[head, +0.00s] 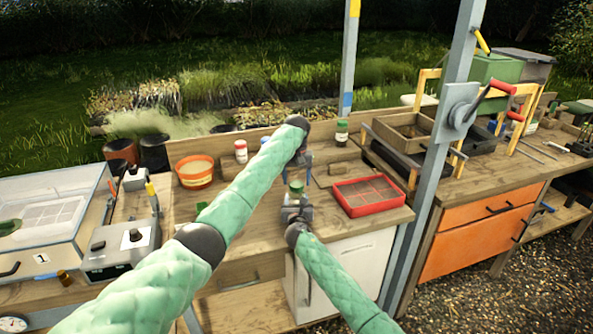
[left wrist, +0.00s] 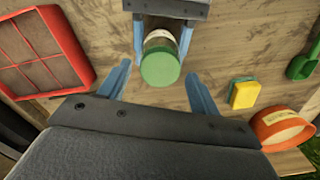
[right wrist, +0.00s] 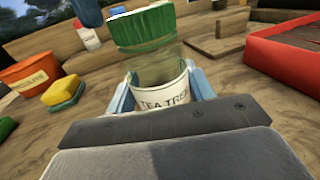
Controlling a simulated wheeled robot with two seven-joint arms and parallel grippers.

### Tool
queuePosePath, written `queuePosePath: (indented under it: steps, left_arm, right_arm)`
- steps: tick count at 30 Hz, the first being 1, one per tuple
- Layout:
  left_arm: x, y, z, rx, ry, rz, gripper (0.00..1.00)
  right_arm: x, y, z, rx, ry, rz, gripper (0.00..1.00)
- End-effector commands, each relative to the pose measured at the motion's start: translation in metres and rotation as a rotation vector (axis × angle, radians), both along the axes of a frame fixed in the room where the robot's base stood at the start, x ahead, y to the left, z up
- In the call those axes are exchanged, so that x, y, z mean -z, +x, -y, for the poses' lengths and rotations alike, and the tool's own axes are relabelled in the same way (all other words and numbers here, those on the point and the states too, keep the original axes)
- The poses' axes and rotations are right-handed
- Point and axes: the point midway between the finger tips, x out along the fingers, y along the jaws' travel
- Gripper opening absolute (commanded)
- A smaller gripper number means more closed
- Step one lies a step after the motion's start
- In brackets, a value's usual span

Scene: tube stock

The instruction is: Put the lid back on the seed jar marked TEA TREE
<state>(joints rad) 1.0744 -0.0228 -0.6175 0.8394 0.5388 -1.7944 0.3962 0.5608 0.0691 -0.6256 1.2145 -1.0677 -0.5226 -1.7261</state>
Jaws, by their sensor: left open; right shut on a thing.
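The TEA TREE jar (right wrist: 163,100) is clear glass with a white label and stands upright in my right gripper (right wrist: 162,88), which is shut on its body. A green lid (right wrist: 143,28) sits on top of the jar's mouth; whether it is fully seated I cannot tell. In the head view the lid (head: 296,186) shows above my right gripper (head: 297,208). My left gripper (left wrist: 157,72) is open and empty, its fingers apart on either side of the lid in the left wrist view (left wrist: 160,69), not touching it. The left fingers show behind the jar in the head view.
A red tray (head: 343,203) lies to the right of the jar. Left of it are an orange bowl (head: 178,174) and a red-lidded jar (head: 240,151). Another green-lidded jar (head: 341,133) stands behind. A yellow and green sponge (left wrist: 243,94) lies on the bench.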

Motion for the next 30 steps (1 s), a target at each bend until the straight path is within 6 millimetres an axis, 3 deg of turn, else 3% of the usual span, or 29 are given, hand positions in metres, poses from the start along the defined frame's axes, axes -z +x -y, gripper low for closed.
queuePosePath:
  steps: [6, 15, 22, 30]
  left_arm:
    - [0.014, 0.0, 0.0, 0.0, -0.001, 0.0, 0.63]
    - [0.015, 0.0, 0.0, 0.0, -0.001, 0.0, 0.63]
    - [0.014, 0.0, 0.0, 0.0, -0.001, 0.0, 0.2]
    - [0.014, 0.0, 0.0, 0.006, -0.001, 0.0, 0.17]
  right_arm:
    - [0.0, 0.0, 0.0, 0.0, 0.0, 0.0, 0.0]
    - [0.0, 0.0, 0.0, 0.0, 0.0, 0.0, 0.0]
    - [0.0, 0.0, 0.0, 0.0, 0.0, 0.0, 0.0]
    - [0.0, 0.0, 0.0, 0.0, 0.0, 0.0, 0.0]
